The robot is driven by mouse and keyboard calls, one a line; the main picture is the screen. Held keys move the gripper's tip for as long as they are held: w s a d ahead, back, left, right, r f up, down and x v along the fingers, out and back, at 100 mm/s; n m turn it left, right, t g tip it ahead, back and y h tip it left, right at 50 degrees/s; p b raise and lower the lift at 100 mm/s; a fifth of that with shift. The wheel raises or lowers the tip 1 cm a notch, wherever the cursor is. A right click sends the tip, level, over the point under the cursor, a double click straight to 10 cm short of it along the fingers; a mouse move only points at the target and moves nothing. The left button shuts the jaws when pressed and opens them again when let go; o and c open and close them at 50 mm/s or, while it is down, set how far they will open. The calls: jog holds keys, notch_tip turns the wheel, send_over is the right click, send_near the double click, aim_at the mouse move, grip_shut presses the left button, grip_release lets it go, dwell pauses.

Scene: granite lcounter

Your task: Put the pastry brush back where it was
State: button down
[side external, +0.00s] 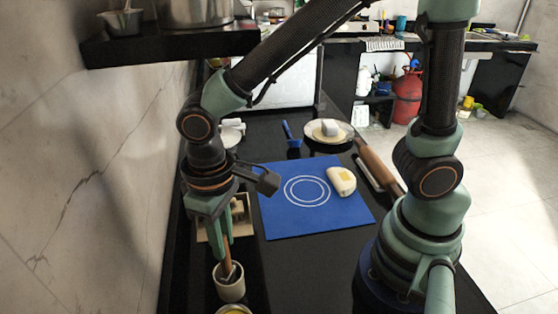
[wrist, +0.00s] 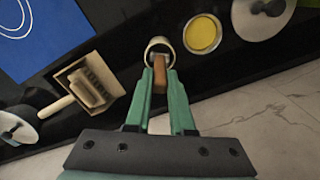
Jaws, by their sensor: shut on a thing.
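The pastry brush (side external: 228,258) is held roughly upright with its wooden handle in my gripper (side external: 225,243). Its lower end is inside a cream cup (side external: 231,289) that stands on the dark counter near the front. In the wrist view my gripper (wrist: 162,76) is shut on the brown handle (wrist: 160,64), and the cup (wrist: 157,44) surrounds its far end. The bristles are mostly hidden in the cup. I cannot tell whether the brush touches the cup's bottom.
A yellow-filled bowl (wrist: 202,34) stands beside the cup. A blue mat (side external: 340,216) with dough (side external: 341,181) and a rolling pin (side external: 378,166) lie farther back. A marble wall (side external: 90,190) borders the left.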

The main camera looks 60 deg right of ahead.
jog(key=shift+f, duration=0.45)
dwell(0.3)
jog(key=c, duration=0.7)
grip_release()
jog(key=shift+c, duration=0.8)
jog(key=shift+r, duration=3)
